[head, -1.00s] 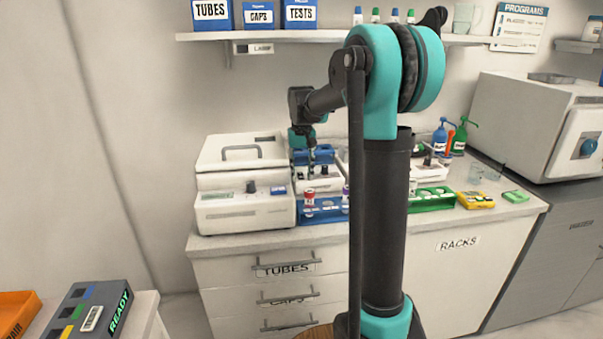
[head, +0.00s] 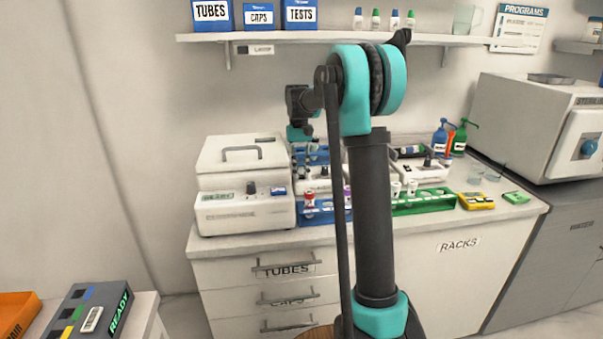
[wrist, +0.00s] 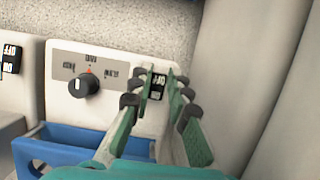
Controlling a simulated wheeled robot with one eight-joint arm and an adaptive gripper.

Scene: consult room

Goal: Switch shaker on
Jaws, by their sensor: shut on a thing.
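A white bench device with a black knob (wrist: 82,85) and a small black ON/OFF switch (wrist: 157,86) fills the middle of the wrist view. I take it to be the shaker; its front (head: 313,184) also shows in the head view, right of the white lidded machine. My gripper (wrist: 158,90) has its two green-padded fingers closed on either side of the switch, at the device's panel. The fingertips partly cover the switch's edges, and I cannot tell which way it is set. In the head view my gripper is small and its fingertips are unclear.
The white lidded machine (head: 244,212) stands close on the left. A blue tube rack (wrist: 75,142) sits in front of the device. A second white device (wrist: 25,85) with its own switch stands beside it.

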